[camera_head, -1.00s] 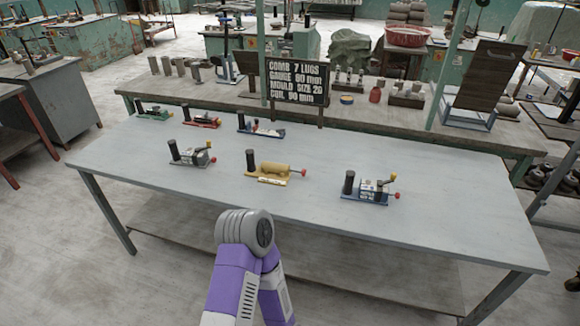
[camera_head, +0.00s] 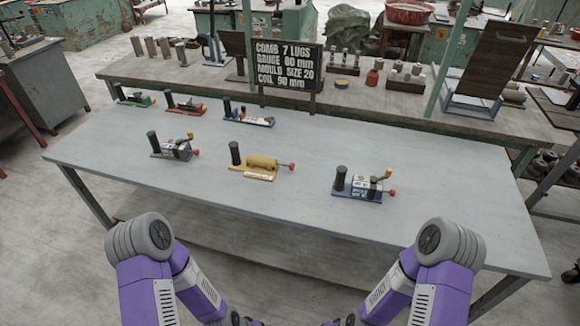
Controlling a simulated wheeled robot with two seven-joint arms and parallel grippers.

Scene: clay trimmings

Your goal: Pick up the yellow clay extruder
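The yellow clay extruder (camera_head: 262,163) lies on the grey table, in the middle of the front row. It has a black upright cylinder at its left end, a red knob at its right end and a pale label on its front edge. Both of my arms rise from the bottom of the head view, with their elbows in front of the table. Small dark parts at the bottom edge look like the ends of my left gripper (camera_head: 246,319) and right gripper (camera_head: 341,320). They are mostly cut off, well short of the extruder, and their fingers cannot be made out.
A grey extruder (camera_head: 175,148) stands left of the yellow one, a blue-based one (camera_head: 361,186) right. Green (camera_head: 135,99), red (camera_head: 186,106) and blue (camera_head: 248,119) ones stand behind. A lettered sign (camera_head: 286,66) is at the back edge. The table's front strip (camera_head: 270,205) is clear.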

